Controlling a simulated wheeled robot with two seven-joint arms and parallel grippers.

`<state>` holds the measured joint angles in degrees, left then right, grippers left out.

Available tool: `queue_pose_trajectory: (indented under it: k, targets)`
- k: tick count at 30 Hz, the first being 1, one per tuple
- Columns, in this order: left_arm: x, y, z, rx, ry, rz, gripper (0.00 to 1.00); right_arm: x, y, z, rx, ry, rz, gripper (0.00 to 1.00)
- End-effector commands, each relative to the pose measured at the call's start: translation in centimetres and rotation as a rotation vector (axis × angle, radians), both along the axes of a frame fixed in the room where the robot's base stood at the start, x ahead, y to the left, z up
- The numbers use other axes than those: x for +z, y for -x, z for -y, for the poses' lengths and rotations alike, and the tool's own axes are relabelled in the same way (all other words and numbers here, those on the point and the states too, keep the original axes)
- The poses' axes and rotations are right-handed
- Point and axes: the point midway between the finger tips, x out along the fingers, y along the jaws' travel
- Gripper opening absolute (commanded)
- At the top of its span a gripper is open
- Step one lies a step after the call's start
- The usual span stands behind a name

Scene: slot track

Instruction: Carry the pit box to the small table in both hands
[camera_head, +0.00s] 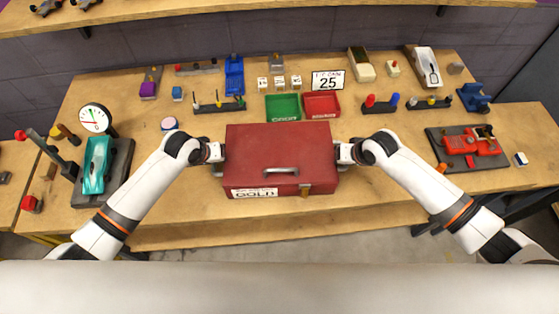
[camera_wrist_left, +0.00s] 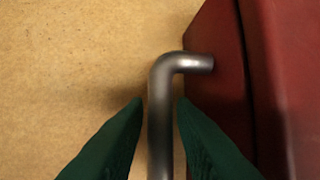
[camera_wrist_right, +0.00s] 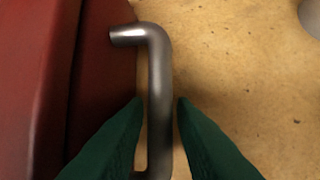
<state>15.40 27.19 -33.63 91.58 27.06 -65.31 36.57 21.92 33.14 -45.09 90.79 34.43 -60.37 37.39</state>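The pit box (camera_head: 281,150) is a closed red case with a top handle and a "GOLD" label on its front; it sits on the wooden workbench (camera_head: 375,205) near the front edge. My left gripper (camera_head: 217,160) is at its left end. In the left wrist view its green fingers (camera_wrist_left: 160,105) stand either side of the grey side handle (camera_wrist_left: 160,125), with thin gaps showing. My right gripper (camera_head: 343,161) is at the right end. Its fingers (camera_wrist_right: 160,105) straddle the other side handle (camera_wrist_right: 160,85) likewise, apart from it. I cannot identify the small table.
Green (camera_head: 283,107) and red (camera_head: 322,104) trays lie just behind the box. A teal car on a stand (camera_head: 95,165) is at left, a red car on a dark plate (camera_head: 470,147) at right. Another wooden surface (camera_head: 14,165) shows at the left edge.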

Motion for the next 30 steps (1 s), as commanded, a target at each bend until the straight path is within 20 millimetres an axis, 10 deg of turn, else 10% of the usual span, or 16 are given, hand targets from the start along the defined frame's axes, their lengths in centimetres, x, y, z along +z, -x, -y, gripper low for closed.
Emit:
queue_pose_trajectory:
  k: [5, 10, 30]
  targets:
    - [0.02, -0.01, 0.02, 0.0, 0.0, 0.0, 0.23, 0.01, 0.0, 0.0, 0.0, 0.0, 0.0, 0.23]
    - [0.03, 0.0, 0.02, 0.0, 0.0, 0.0, 0.0, 0.01, 0.03, 0.0, 0.0, 0.0, 0.0, 0.0]
    - [0.05, 0.0, 0.0, 0.0, 0.0, 0.0, 0.0, 0.02, 0.05, 0.02, -0.001, 0.0, -0.001, 0.0]
